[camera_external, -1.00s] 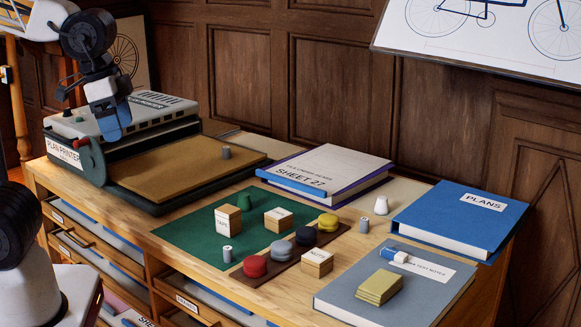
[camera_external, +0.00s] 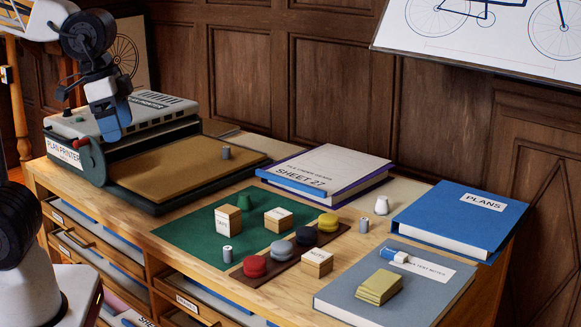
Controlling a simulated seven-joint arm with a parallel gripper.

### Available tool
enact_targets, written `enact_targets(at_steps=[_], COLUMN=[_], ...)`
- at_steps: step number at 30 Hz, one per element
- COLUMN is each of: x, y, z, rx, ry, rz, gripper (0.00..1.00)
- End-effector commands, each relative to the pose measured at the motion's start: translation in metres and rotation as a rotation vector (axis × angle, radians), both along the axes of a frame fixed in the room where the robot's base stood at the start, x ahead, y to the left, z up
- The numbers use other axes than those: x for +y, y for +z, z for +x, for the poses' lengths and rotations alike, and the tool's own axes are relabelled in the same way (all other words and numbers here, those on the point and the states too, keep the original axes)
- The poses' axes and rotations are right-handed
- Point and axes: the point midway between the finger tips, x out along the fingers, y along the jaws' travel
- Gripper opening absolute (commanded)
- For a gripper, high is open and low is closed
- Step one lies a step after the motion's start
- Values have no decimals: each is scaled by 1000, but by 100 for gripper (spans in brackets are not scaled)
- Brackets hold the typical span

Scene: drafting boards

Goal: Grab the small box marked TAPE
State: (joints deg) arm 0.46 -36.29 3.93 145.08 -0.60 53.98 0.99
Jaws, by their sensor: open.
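Three small wooden boxes with white labels stand on the desk. One box (camera_external: 228,219) stands at the left on the green mat (camera_external: 185,238), its label on the side facing the camera. A second box (camera_external: 278,219) is right of it, also on the mat. A third box (camera_external: 317,263) stands nearer the front, by the dark strip. The lettering is too small to tell surely which reads TAPE. My gripper (camera_external: 120,137) is open and empty above the plan printer, at the upper left, well away from the boxes. Its fingers partly overlap in this view.
The plan printer (camera_external: 65,154) with its brown bed (camera_external: 175,178) stands at left. Red, grey and yellow round pieces line the dark strip (camera_external: 283,262). A grey cylinder (camera_external: 228,254) stands before the left box. Books (camera_external: 325,166) (camera_external: 465,218) lie behind and right.

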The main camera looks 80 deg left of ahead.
Motion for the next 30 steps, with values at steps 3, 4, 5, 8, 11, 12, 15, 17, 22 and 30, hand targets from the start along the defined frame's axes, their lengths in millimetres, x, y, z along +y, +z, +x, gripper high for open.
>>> enact_targets(at_steps=[3, 4, 5, 8, 11, 12, 15, 17, 22, 30], x=[0, 1, 2, 7, 16, 22, 38, 49, 83, 132], y=[0, -1, -1, -5, -12, -16, -27, -34, -55, -86], z=[0, 0, 1, 2, 5, 6, 10, 14, 24, 43], rx=[1, 2, 3, 11, 25, 34, 59, 79, 144, 253], ry=[-1, -2, -3, -15, -37, -50, -91, -122, -231, -431], rz=[2, 5, 9, 37, 87, 115, 199, 257, 439, 703], gripper=[83, 83, 83, 83, 83, 83, 83, 83, 83, 83])
